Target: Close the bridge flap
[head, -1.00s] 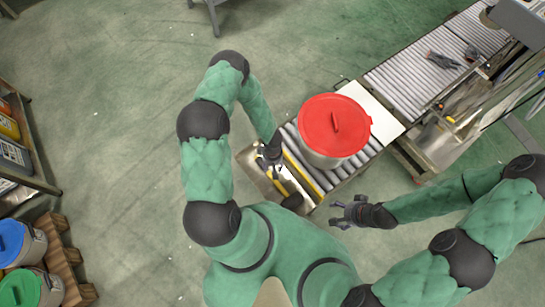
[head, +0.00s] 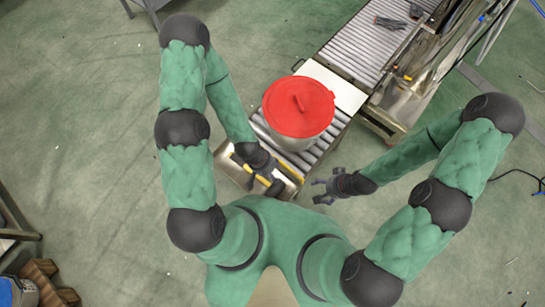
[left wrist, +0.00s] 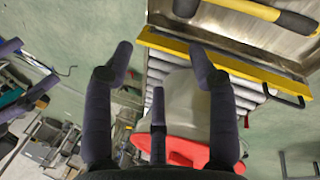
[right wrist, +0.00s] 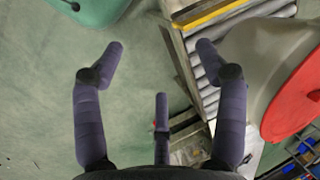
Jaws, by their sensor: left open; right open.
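A pale plate (head: 338,86), which looks like the bridge flap, spans between the near and far roller sections in the head view. It looks flat, but from above I cannot tell if it is fully level. A grey pot (head: 295,140) with a red lid (head: 298,106) stands on the near rollers beside it. My left gripper (head: 266,180) is open and empty over the near end of the conveyor; its fingers also show in the left wrist view (left wrist: 160,62). My right gripper (head: 320,188) is open and empty, right of the near rollers, also in the right wrist view (right wrist: 160,48).
A yellow strip (left wrist: 225,62) edges the near rollers, with a metal tray (left wrist: 220,30) holding a yellow-handled tool (left wrist: 290,18) beside it. The far rollers (head: 365,45) carry dark items (head: 392,23). A steel frame (head: 410,95) stands right of the plate. Floor either side is open.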

